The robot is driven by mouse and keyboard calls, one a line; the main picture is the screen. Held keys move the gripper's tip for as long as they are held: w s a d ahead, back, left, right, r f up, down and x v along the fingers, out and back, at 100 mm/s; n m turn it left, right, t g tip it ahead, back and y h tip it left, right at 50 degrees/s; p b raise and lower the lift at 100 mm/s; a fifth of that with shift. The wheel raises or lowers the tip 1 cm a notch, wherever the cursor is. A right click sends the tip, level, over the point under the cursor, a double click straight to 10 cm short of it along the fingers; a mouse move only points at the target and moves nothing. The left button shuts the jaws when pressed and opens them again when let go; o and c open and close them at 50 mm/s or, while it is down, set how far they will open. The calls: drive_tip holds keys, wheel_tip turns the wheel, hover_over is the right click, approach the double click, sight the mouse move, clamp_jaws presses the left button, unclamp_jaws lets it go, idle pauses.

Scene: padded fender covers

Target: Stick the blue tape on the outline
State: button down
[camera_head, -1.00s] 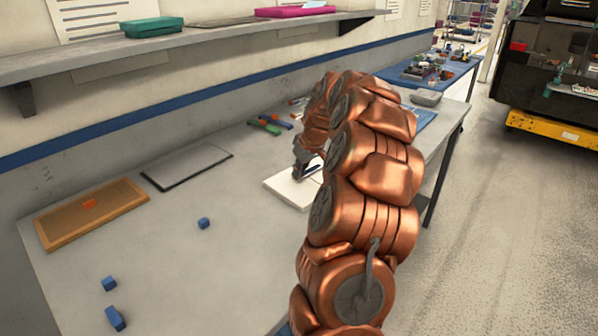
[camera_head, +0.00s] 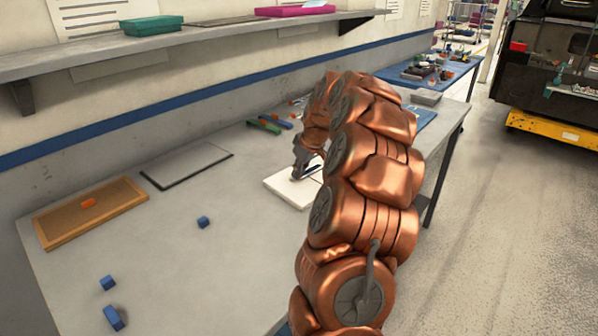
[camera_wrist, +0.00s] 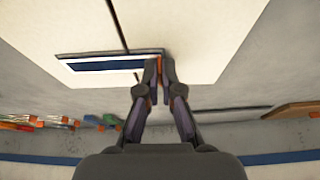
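A blue strip, the blue tape (camera_wrist: 105,65), lies along a dark-edged, white-bordered outline (camera_wrist: 72,57) on a white board (camera_wrist: 215,45) in the wrist view. In the head view the board (camera_head: 284,188) is partly hidden behind my arm. My gripper (camera_wrist: 160,66) is low over the board, at the right end of the blue strip; it also shows in the head view (camera_head: 300,172). Its fingertips are nearly together. I cannot tell whether a tape edge is between them, or whether the whole strip lies flat.
A brown tray (camera_head: 60,232) holds an orange piece (camera_head: 88,203). A flat grey panel (camera_head: 187,166) lies beside it. Small blue blocks (camera_head: 203,222) are scattered at the left. Green and blue pieces (camera_head: 265,126) lie behind the board. The front-left table surface is mostly clear.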

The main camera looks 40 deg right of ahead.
drive_tip(key=shift+f, duration=0.1)
idle(0.3)
drive_tip(key=c, duration=1.2)
unclamp_jaws()
drive_tip(key=shift+c, duration=0.2)
drive_tip(key=o, duration=0.3)
drive_tip(key=shift+r, duration=2.3)
